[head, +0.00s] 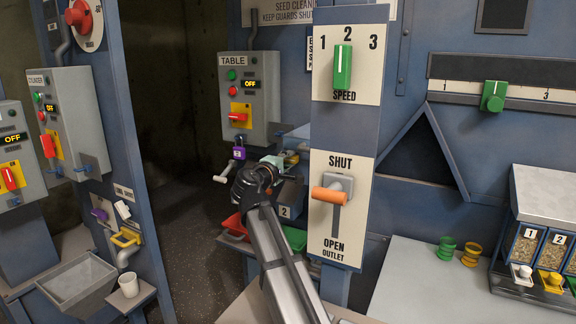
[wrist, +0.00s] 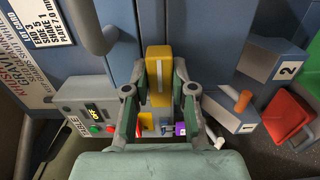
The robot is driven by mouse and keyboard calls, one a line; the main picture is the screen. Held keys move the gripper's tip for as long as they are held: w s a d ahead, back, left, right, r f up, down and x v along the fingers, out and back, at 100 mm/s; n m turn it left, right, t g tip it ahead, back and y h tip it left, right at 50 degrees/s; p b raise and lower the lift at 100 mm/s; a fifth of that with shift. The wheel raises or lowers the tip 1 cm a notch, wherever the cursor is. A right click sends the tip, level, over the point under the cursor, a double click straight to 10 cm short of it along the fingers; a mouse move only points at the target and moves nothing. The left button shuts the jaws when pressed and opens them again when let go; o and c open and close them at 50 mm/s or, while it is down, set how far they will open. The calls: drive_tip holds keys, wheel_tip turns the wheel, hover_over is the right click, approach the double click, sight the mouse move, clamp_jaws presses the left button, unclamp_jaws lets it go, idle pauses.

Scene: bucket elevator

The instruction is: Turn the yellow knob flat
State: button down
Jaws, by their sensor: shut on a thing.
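The yellow knob (wrist: 157,55) shows in the wrist view between the two fingers of my gripper (wrist: 159,80). It is a block with a paler stripe down its face, and its long side runs up and down in that picture. My gripper is shut on it, one finger on each side. In the head view my gripper (head: 264,171) is in front of the blue machine, below the TABLE box and left of the outlet panel.
The TABLE switch box (head: 250,100) with a red handle and purple padlock (head: 239,152) is close above my gripper. The outlet panel with an orange handle (head: 331,192) stands to the right.

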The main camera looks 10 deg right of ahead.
idle(0.4)
drive_tip(key=c, duration=1)
unclamp_jaws()
drive_tip(key=shift+o, duration=0.2)
drive_tip(key=v, duration=1.2)
drive_tip(key=shift+r, duration=0.1)
